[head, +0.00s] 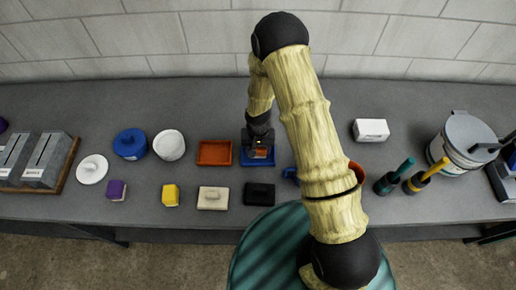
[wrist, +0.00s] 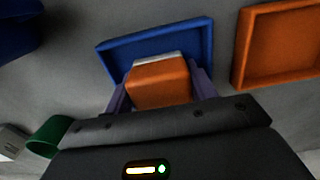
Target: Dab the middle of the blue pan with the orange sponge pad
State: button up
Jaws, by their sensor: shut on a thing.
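The orange sponge pad (wrist: 158,84) is held between the two fingers of my gripper (wrist: 160,90) in the wrist view. A pale strip shows along its far edge. The blue pan (wrist: 122,52) is a shallow square tray directly beyond and under the pad. In the head view, my gripper (head: 258,146) is over the blue pan (head: 258,162), with a bit of the orange pad (head: 260,153) showing between the fingers. I cannot tell whether the pad touches the pan's floor, as its underside is hidden.
An orange pan (head: 214,153) sits just left of the blue pan.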

jog(key=shift+a+r, duration=0.1)
jog(key=shift+a, duration=0.7)
jog(key=shift+d, duration=0.15)
jog(key=shift+d, duration=1.5)
jog(key=shift+a+b, duration=0.6)
jog(key=shift+a, duration=1)
